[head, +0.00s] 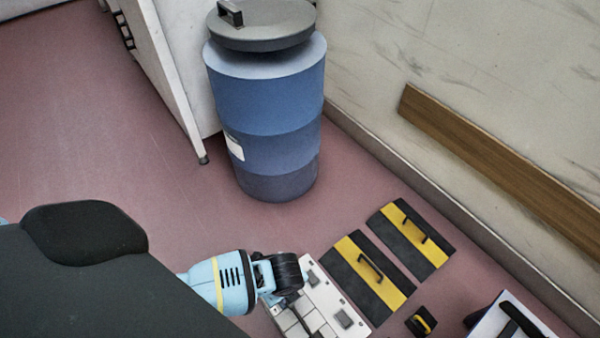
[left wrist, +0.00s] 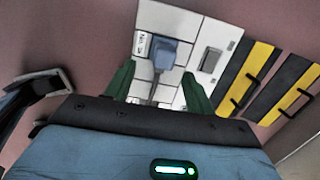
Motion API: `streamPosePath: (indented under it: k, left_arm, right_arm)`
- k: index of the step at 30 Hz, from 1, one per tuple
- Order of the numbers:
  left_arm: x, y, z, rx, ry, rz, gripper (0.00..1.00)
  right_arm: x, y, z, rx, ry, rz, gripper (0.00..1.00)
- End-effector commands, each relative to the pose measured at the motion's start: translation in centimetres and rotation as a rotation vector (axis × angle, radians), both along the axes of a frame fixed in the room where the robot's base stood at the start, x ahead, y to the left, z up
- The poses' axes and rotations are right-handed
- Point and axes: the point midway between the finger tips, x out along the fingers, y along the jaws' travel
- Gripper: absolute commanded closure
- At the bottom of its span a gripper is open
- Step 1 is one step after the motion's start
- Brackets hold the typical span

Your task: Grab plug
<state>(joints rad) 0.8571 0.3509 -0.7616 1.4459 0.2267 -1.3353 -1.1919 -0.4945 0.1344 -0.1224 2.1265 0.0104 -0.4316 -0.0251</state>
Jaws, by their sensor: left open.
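The plug (left wrist: 168,52) is a blue-grey block with a grey cable (left wrist: 153,92), seen in the left wrist view on a white tiled panel (left wrist: 180,20). The panel (head: 330,296) also lies on the floor in the head view, where my arm hides the plug. My left gripper (left wrist: 158,88) is open, with its two green fingers apart on either side of the cable. The plug appears beyond the fingertips, and nothing is held. Whether the fingers touch the panel cannot be told. My right gripper is not in view.
Two black-and-yellow plates with handles (head: 348,248) (head: 390,218) lie right of the panel. A small black-and-yellow block (head: 416,327) is nearby. A blue lidded drum (head: 268,125) stands behind, near the wall. The reddish floor (head: 90,120) is clear at left.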

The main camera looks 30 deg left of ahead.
Motion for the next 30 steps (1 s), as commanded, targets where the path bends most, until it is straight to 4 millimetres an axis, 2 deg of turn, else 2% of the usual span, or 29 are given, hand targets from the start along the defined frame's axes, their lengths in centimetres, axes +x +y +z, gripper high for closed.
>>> streamPosePath:
  k: [8,13,16,23,30]
  left_arm:
    - [0.1,-0.1,-0.4,0.004,0.003,-0.014,0.45]
    - [0.1,0.1,-2.1,0.005,0.005,-0.012,0.45]
    - [0.1,0.2,-2.9,0.004,0.005,-0.012,0.45]
    - [0.3,0.2,-3.2,0.003,0.002,-0.012,0.45]
    - [0.5,0.6,-5.9,0.004,0.005,-0.010,0.45]
  right_arm:
    - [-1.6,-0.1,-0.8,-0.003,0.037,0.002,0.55]
    - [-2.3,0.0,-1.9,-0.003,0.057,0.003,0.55]
    - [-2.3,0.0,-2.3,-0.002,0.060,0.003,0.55]
    - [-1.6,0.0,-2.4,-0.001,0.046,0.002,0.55]
    - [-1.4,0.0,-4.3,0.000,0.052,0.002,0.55]
